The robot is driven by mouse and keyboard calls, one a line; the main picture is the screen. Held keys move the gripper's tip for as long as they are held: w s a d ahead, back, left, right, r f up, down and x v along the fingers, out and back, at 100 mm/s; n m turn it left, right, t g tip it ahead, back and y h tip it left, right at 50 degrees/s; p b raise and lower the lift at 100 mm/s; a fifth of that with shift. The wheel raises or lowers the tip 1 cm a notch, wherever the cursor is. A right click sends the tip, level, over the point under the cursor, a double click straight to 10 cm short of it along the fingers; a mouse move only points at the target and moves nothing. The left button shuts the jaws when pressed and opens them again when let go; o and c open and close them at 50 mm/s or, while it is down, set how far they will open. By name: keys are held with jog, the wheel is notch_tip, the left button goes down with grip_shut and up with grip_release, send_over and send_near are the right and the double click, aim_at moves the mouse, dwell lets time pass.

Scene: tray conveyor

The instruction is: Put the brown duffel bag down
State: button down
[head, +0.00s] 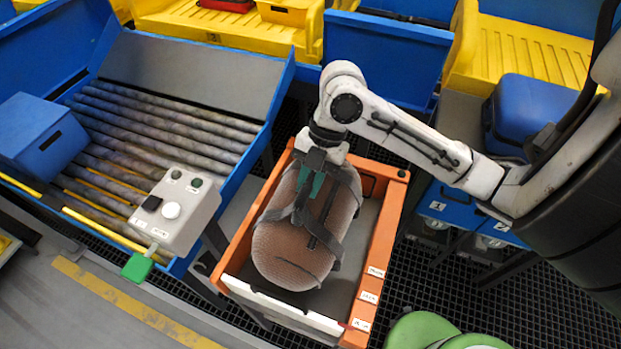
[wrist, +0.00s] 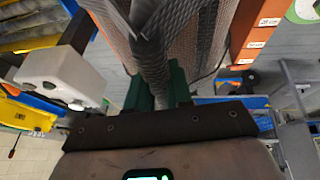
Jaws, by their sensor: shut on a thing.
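The brown duffel bag (head: 285,253) is a rounded, textured bundle with dark straps. In the head view it is within the walls of an orange tray (head: 390,225) with a grey floor. Whether it rests on the tray floor or hangs just above it, I cannot tell. My gripper (head: 310,185) comes from above and is shut on the bag's strap near its top. In the wrist view the green fingers of my gripper (wrist: 160,88) close on the grey strap, and the bag (wrist: 200,30) shows close beyond them. The fingertips are partly hidden by the strap.
A roller conveyor (head: 150,125) with blue sides holds a blue box (head: 35,135) at left. A grey control box (head: 175,210) stands by the tray's left side. A blue case (head: 530,112) sits at the right. Yellow trays (head: 230,25) line the back. A green round object (head: 420,330) is at the bottom.

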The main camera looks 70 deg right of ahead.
jog(key=shift+f, duration=2.5)
jog(key=c, duration=1)
grip_release()
jog(key=v, duration=1.2)
jog(key=shift+s+f, duration=0.1)
